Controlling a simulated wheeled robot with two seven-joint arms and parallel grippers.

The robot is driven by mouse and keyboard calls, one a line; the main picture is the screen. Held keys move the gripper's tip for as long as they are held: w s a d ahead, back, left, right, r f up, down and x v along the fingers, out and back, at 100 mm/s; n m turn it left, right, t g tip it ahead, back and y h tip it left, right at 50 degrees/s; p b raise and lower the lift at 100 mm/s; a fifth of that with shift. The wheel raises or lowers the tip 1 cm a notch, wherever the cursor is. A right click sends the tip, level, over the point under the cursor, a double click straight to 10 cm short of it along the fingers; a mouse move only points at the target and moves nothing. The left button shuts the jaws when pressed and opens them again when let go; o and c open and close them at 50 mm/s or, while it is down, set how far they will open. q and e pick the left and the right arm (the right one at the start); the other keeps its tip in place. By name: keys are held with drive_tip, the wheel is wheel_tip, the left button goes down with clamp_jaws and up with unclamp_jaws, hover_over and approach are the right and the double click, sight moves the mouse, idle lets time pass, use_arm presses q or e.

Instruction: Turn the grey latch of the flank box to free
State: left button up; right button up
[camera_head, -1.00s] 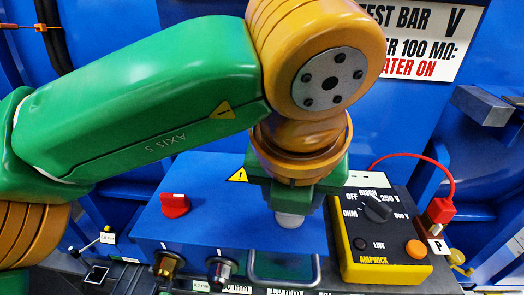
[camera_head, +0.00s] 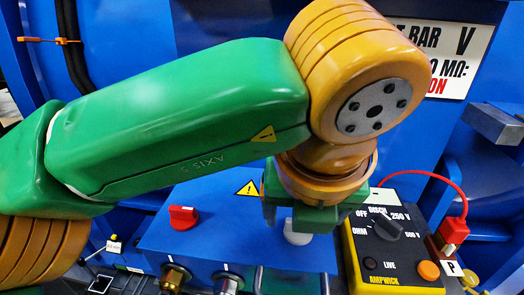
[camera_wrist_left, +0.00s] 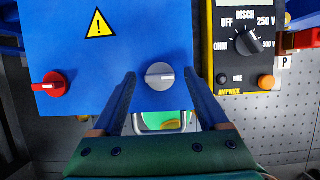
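The blue flank box (camera_head: 225,235) has a grey latch (camera_head: 298,233) on its top, partly hidden by my left gripper in the head view. In the left wrist view the grey latch (camera_wrist_left: 160,76) is a round knob with its bar lying crosswise. My left gripper (camera_wrist_left: 160,74) is open, with one finger on each side of the grey latch; I cannot tell if either touches it. A red latch (camera_head: 183,217) sits on the left of the box top; it also shows in the left wrist view (camera_wrist_left: 51,85). My right gripper is not in view.
A yellow and black tester (camera_head: 395,245) stands close to the right of the box, with a red lead (camera_head: 455,228) beside it. A metal handle (camera_wrist_left: 158,122) is at the box's near edge. Two round fittings (camera_head: 174,277) sit at its front.

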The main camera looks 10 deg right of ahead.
sight(298, 255)
use_arm(q)
drive_tip(key=p+v, duration=0.2)
drive_tip(key=v, duration=0.4)
drive_tip(key=shift+s+r, duration=0.1)
drive_tip(key=shift+r, duration=0.05)
drive_tip(key=shift+s+r, duration=0.2)
drive_tip(key=shift+r, duration=0.1)
